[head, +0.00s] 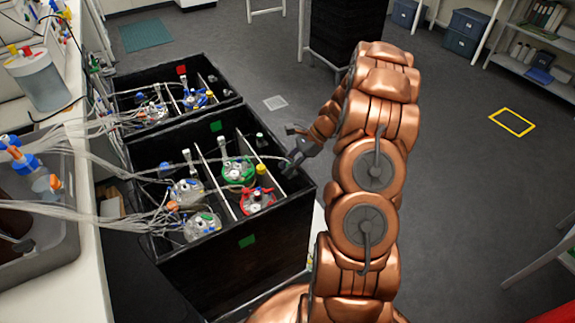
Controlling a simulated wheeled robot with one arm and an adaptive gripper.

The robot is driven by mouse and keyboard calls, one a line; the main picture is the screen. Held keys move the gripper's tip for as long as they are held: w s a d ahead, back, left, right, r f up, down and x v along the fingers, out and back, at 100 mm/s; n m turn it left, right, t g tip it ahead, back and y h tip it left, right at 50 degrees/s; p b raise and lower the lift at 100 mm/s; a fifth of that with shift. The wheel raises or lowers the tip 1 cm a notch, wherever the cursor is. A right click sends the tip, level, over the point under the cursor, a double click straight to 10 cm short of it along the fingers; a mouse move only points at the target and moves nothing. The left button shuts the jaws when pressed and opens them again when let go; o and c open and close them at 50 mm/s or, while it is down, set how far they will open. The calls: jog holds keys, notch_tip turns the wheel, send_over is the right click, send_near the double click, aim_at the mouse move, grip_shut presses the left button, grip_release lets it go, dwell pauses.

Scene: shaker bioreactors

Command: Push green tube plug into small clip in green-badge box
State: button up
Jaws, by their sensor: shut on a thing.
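The green-badge box (205,279) is the nearer black open box, with a green badge (247,242) on its front wall. It holds several round vessels, among them one with a green ring (238,173) and one with a red ring (257,201). My gripper (291,164) is over the box's right edge, right of the green-ringed vessel. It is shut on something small. A pale tube (262,156) runs left from it, so this is likely the green tube plug, but the plug itself is too small to make out. I cannot identify the small clip with certainty.
Another black box (178,66) with a red badge stands behind. Clear tubing (105,168) runs from the left bench (92,262) into both boxes. White dividers and upright fittings stand inside the near box. Open floor (450,190) lies to the right.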

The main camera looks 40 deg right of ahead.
jog(key=o, duration=0.9)
jog(key=v, duration=1.2)
jog(key=shift+r, duration=0.1)
